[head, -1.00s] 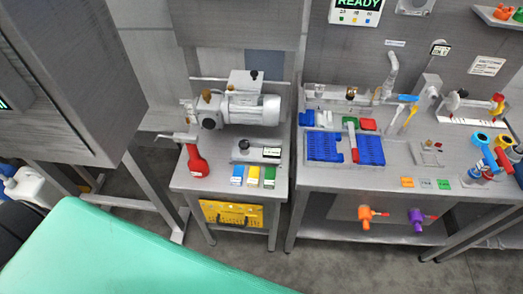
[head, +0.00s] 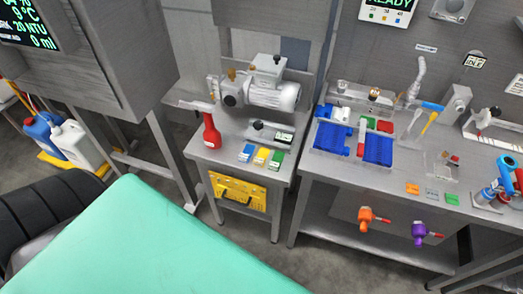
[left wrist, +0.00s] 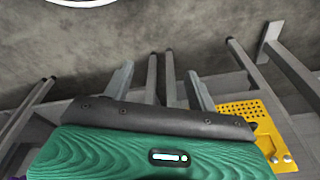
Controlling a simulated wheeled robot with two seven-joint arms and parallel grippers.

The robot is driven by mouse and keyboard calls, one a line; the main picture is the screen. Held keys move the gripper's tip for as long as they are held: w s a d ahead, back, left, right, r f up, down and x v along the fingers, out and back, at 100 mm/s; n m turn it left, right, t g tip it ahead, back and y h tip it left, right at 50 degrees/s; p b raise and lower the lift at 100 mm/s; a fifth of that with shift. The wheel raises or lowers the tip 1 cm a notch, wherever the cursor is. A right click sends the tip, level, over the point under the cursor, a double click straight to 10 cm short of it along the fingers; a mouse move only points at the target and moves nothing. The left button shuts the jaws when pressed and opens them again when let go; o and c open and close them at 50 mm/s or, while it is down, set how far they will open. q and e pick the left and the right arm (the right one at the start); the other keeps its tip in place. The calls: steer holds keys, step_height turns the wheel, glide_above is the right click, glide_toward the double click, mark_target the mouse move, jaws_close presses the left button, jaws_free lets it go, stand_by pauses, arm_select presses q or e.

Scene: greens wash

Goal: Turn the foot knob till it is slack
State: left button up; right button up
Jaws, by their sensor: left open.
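A grey motor-pump unit (head: 272,92) stands on the small side table (head: 202,151), with small brass and black knobs on it. In front of it a flat grey block (head: 270,134) carries a black knob (head: 258,125). I cannot tell which of these is the foot knob, or whether any knob is tight or slack. My left gripper (left wrist: 160,70) is open and empty in the left wrist view. Its two grey fingers are spread apart above the floor, with table legs behind. Neither gripper shows in the head view.
A red bottle-shaped thing (head: 210,131) stands at the side table's left. A yellow perforated panel (head: 238,192) hangs below, also in the left wrist view (left wrist: 243,112). A larger bench (head: 386,180) with blue trays stands right. Jugs (head: 76,144) and a grey cabinet are left.

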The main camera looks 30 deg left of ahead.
arm_select(q)
steer(key=w+d+r+t+b, duration=0.1)
steer(key=w+r, duration=0.3)
steer(key=r, duration=0.7)
steer(key=w+d+r+t+b, duration=0.1)
steer(key=w+r, duration=0.3)
steer(key=r, duration=0.7)
steer(key=w+d+r+h, duration=0.25)
steer(key=w+r, duration=0.35)
steer(key=w, duration=0.3)
steer(key=n+y, duration=0.5)
steer(key=n, duration=0.4)
glide_toward(258, 123)
steer(key=p+x, duration=0.2)
steer(key=x, duration=0.6)
steer(key=shift+w+f, duration=0.15)
steer(key=shift+f, duration=0.1)
steer(key=c, duration=1)
